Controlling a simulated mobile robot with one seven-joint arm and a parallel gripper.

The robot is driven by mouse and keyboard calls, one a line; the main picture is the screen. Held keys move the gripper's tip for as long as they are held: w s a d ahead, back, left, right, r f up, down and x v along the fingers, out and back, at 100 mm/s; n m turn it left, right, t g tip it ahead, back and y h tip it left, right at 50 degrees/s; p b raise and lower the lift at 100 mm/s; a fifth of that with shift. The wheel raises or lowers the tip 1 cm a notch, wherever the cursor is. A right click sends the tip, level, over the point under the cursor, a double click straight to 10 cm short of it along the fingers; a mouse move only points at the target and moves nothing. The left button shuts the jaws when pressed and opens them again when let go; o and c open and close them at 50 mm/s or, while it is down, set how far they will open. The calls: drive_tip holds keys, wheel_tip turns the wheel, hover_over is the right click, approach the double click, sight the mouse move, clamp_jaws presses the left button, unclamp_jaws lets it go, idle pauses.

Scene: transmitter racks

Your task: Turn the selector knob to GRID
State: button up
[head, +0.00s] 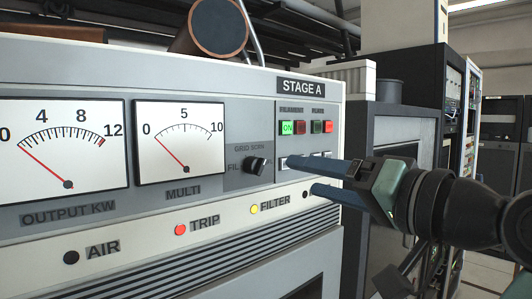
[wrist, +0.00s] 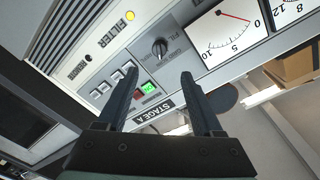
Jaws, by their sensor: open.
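The selector knob (head: 257,165) is a small black knob on the grey STAGE A panel, right of the MULTI meter. Labels reading GRID, SCRN and FIL surround it, partly hidden by the knob and hard to read. The knob also shows in the wrist view (wrist: 160,47), beyond my fingertips and clear of them. My gripper (head: 300,176) is open and empty, with its two blue fingers in front of the panel to the right of the knob. In the wrist view my gripper (wrist: 160,82) spans the area of the lit green button. I cannot tell whether a fingertip touches the panel.
The lit green ON button (head: 287,127) and red buttons sit above my fingers. White switches (head: 320,155) lie partly behind them. The MULTI meter (head: 180,140) is left of the knob. Yellow FILTER (head: 254,209) and red TRIP (head: 180,230) lamps are below. A dark cabinet (head: 405,130) stands right.

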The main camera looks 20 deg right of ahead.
sight(262, 167)
drive_tip(key=p+x, duration=0.4)
drive_tip(key=x, duration=0.6)
drive_tip(key=shift+r+p, duration=0.1)
drive_tip(key=shift+p, duration=0.3)
drive_tip(key=shift+x, duration=0.8)
drive_tip(key=shift+f, duration=0.2)
clamp_jaws()
